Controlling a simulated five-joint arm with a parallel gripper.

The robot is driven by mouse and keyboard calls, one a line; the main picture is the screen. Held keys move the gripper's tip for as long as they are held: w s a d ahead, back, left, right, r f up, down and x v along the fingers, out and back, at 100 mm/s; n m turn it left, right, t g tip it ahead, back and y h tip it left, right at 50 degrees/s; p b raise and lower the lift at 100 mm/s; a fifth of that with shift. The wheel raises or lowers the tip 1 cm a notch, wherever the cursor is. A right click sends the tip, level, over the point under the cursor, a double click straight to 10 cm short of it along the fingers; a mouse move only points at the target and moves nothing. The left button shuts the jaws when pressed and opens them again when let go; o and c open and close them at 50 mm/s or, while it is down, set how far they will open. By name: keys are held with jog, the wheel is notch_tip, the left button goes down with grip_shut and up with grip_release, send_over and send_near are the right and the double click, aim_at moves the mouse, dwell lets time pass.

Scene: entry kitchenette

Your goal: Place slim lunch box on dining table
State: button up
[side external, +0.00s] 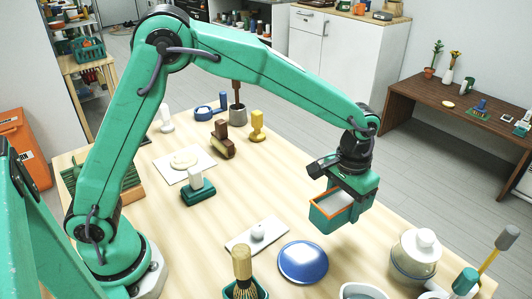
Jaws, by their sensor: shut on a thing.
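My gripper (347,182) is at the right end of my arm, above the right part of the light wooden table (290,188). It is shut on a small teal box with an orange rim and a pale inside, which looks like the slim lunch box (332,217). The box hangs below the jaws, slightly tilted, and appears to be above the tabletop. The exact gap under it is hard to tell. The jaw tips are partly hidden by the box and the gripper body. I cannot tell whether this wooden table is the dining table.
A brown desk (455,112) is at the right. Bare tabletop lies left of the box.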

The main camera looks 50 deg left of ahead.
jog(key=shift+s+a+r, duration=0.1)
jog(key=shift+a, duration=0.55)
jog(key=s+a+n, duration=0.1)
jog(key=s+a, duration=0.7)
jog(key=a, duration=0.6)
send_over(258, 193)
notch_tip(258, 193, down, 7)
jog(key=shift+w+r, duration=0.1)
jog(key=shift+f, duration=0.2)
jog(key=shift+f, duration=1.85)
jog(key=shift+f, duration=0.15)
